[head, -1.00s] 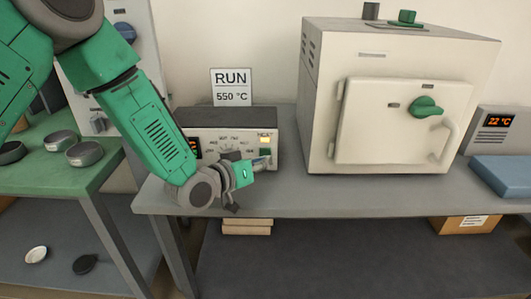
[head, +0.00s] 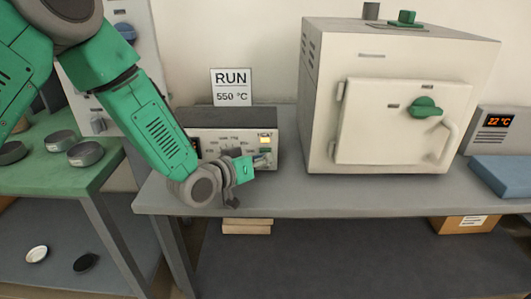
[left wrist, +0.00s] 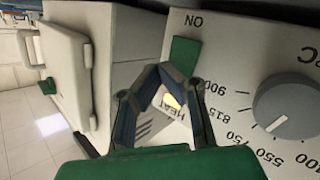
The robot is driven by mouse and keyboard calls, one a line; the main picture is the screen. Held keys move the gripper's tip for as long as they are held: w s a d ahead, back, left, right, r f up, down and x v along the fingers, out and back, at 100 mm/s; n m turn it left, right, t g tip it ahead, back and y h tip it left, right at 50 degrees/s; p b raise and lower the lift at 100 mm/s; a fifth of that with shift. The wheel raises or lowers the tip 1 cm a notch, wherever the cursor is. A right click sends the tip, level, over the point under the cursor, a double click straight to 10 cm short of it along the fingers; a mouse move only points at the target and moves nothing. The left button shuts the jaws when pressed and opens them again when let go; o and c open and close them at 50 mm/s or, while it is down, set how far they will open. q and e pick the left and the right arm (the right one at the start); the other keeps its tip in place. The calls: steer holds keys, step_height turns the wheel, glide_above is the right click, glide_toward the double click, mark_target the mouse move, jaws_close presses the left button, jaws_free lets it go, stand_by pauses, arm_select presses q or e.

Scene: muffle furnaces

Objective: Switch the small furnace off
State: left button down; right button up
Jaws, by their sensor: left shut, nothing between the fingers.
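The control box (head: 212,120) stands on the grey bench, left of a white furnace (head: 385,65) with a closed door. Its green switch (left wrist: 185,52) is beside the "ON" lettering in the left wrist view, and the lit HEAT lamp (left wrist: 171,101) is close by. The grey dial (left wrist: 286,106) is marked with temperatures. My left gripper (head: 263,160) is in front of the box's right part. In the left wrist view its shut fingertips (left wrist: 160,72) are beside the switch's lower left end; I cannot tell whether they touch it. My right gripper is out of view.
A sign (head: 231,87) reading RUN 550 °C stands behind the box. A display unit (head: 492,130) showing 22 °C and a blue block (head: 505,168) are at the right. A green table (head: 60,185) with round dishes is at the left. The bench front before the furnace is clear.

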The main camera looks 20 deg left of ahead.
arm_select(q)
steer(key=shift+w, duration=0.2)
steer(key=shift+s, duration=0.1)
stand_by(0.4)
steer(key=shift+s+d, duration=0.15)
steer(key=shift+s, duration=0.5)
steer(key=shift+s+d+f+p, duration=0.1)
steer(key=shift+s+d, duration=0.15)
steer(key=shift+s, duration=0.55)
steer(key=shift+s+d+f+p, duration=0.15)
steer(key=shift+s+d, duration=0.05)
steer(key=shift+s, duration=0.6)
steer(key=shift+s+d+f+p, duration=0.1)
steer(key=shift+s+d, duration=0.15)
steer(key=shift+s, duration=0.55)
